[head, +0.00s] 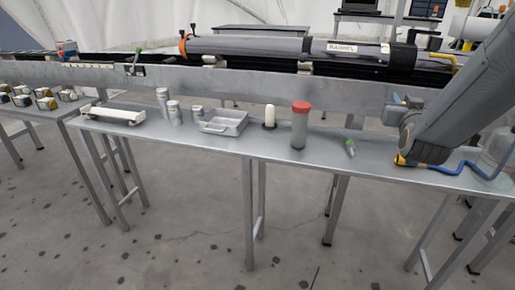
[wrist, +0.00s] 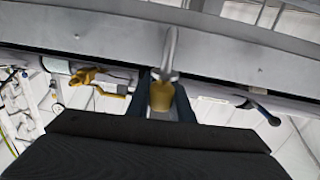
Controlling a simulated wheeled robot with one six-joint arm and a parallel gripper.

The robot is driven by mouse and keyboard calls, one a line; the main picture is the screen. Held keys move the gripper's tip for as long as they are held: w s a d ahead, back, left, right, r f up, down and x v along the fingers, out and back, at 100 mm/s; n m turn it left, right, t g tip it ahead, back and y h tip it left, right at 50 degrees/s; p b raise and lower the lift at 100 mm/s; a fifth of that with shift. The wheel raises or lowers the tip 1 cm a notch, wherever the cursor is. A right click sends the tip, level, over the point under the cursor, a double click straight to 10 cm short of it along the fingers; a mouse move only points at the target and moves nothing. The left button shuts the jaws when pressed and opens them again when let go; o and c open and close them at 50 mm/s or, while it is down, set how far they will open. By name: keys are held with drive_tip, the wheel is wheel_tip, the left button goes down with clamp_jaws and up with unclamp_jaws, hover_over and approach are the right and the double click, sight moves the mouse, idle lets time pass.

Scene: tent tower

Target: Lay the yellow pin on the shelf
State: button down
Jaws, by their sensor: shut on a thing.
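The yellow pin (wrist: 161,96) shows in the wrist view between the dark fingers of my gripper (wrist: 164,100). Its end in the jaws is dull yellow, and a slim grey part points up the picture across a grey metal strip. In the head view my gripper (head: 402,132) is low at the right, over the back of the grey metal shelf (head: 230,147). The arm partly covers it there, and I cannot make out the pin in that view. Whether the pin touches anything is unclear.
On the shelf stand a red-capped jar (head: 300,127), a white-topped piece (head: 269,117), a metal tray (head: 222,123) and several grey cylinders. A blue bent item with a yellow end (head: 440,166) lies below my gripper.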

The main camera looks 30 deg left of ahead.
drive_tip(key=shift+w+a+y+b, duration=0.25)
drive_tip(key=shift+w+a+b, duration=0.05)
drive_tip(key=shift+a+b, duration=0.2)
drive_tip(key=shift+w+a+y+b, duration=0.25)
drive_tip(key=shift+a+b, duration=0.2)
wheel_tip(320, 180, down, 10)
drive_tip(key=shift+f+b, duration=0.1)
drive_tip(key=shift+b, duration=0.9)
drive_tip(key=c, duration=1.6)
unclamp_jaws()
drive_tip(key=shift+o, duration=0.2)
